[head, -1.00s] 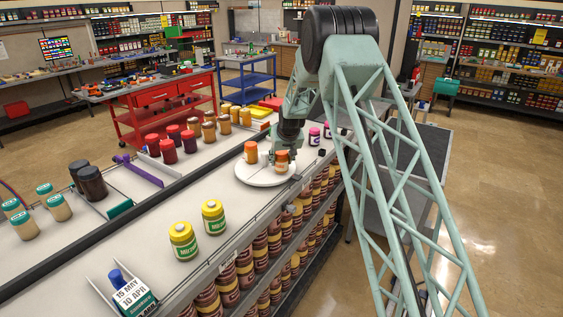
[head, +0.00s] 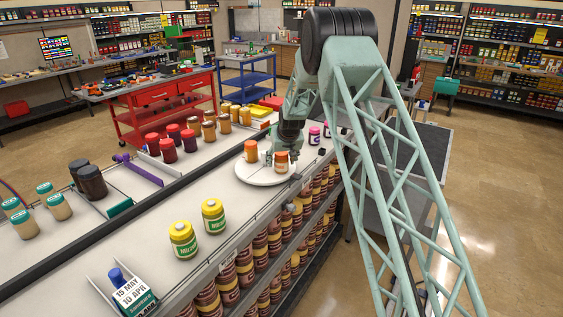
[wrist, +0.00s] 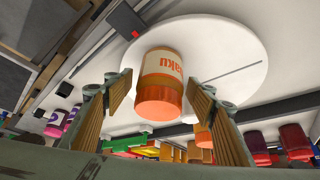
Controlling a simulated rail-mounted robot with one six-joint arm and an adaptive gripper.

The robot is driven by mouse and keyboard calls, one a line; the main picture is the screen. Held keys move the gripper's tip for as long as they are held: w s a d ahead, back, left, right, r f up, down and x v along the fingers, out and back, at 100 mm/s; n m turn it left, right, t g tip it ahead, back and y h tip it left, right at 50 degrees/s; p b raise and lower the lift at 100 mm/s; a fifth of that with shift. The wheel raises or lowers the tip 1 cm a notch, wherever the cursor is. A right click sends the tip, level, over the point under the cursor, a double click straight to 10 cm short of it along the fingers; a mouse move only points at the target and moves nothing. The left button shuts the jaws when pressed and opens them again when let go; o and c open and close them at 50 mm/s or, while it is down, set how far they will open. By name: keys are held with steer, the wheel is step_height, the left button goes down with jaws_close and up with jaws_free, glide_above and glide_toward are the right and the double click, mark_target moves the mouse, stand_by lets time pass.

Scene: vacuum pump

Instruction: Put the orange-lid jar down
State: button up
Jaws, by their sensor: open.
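Two jars with orange lids are on a white round disc (head: 243,174) on the bench. One jar (head: 281,162) stands near the disc's right side, close to my gripper (head: 274,158). The other jar (head: 250,151) stands at its left back edge. In the wrist view, an orange-and-white labelled jar (wrist: 160,85) stands on the disc (wrist: 225,50). My gripper (wrist: 160,95) is open, with one finger on each side of this jar and visible gaps between. Part of another orange jar (wrist: 203,138) shows beside the right finger.
Two yellow-lid jars (head: 198,228) stand on the bench in front of the disc. Red and amber jars (head: 185,140) stand behind it to the left. Pink-lid jars (head: 314,135) stand to the right. A thin rail (head: 250,216) runs along the bench edge.

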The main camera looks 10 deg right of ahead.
steer(key=shift+r, duration=0.2)
steer(key=shift+s+r, duration=0.15)
steer(key=shift+r, duration=0.2)
steer(key=v, duration=1.1)
steer(key=shift+b, duration=0.3)
steer(key=shift+s+r, duration=0.15)
steer(key=shift+r, duration=0.05)
stand_by(0.5)
